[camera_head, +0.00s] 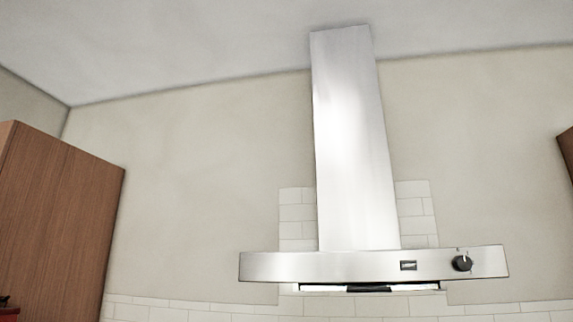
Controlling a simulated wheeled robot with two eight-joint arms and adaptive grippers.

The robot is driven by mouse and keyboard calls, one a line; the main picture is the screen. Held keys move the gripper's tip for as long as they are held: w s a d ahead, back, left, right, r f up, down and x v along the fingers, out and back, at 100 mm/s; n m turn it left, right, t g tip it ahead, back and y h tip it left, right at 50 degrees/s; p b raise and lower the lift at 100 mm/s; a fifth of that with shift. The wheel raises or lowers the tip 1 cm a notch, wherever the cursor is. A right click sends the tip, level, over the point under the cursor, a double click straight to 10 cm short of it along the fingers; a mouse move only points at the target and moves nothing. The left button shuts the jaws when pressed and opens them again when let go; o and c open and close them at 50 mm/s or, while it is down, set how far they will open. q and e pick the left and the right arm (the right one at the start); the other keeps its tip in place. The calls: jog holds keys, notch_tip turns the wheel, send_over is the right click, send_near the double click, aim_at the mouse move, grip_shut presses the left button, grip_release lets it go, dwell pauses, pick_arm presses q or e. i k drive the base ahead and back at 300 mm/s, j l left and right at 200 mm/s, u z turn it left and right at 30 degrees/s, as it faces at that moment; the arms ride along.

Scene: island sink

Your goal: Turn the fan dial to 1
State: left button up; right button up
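A stainless steel range hood (300,266) hangs on the wall, with a tall chimney (350,150) rising to the ceiling. The dark round fan dial (462,263) sits near the right end of the hood's front panel. Small marks show around the dial, but they are too small to read. A pale pointer line on the dial points roughly upward. Neither of my grippers is in view, and nothing touches the dial.
A wooden cabinet (60,215) stands at the left, and another cabinet edge (567,150) shows at the far right. The space in front of the hood looks clear.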

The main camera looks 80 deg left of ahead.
aim_at(461, 263)
jog(key=u, duration=2.45)
